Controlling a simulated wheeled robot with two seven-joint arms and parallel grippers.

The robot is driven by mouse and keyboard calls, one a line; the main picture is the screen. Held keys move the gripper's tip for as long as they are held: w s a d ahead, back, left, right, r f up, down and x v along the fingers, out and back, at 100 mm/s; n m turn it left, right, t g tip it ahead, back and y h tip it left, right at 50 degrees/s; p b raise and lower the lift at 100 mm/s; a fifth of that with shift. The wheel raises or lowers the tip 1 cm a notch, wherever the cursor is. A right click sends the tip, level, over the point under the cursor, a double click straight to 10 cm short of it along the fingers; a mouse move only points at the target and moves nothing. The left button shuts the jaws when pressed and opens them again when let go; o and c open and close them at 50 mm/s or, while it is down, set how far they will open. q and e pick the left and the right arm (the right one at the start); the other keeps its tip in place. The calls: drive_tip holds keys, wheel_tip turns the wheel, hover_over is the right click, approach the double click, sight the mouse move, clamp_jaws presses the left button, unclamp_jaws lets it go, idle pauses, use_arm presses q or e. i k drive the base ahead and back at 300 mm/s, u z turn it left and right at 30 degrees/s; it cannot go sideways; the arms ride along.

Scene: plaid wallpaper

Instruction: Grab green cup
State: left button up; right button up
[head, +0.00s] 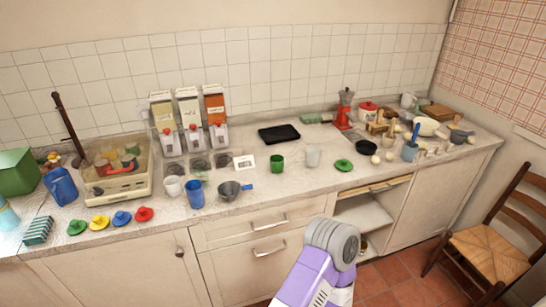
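The green cup (277,162) stands upright on the pale countertop (262,194), near the middle of the head view. A black tray is behind it, and a whitish cup is to its right. One of my arm links, purple and white with a grey round joint, shows at the bottom centre, in front of the counter and well apart from the cup. No fingers of either gripper are in view.
A blue cup (196,193), a white mug (173,187) and a grey pot (230,190) stand left of the green cup. The black tray (279,134) lies behind. A chair (486,250) stands at right.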

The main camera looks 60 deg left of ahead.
sight(278, 168)
drive_tip(key=u, duration=1.6)
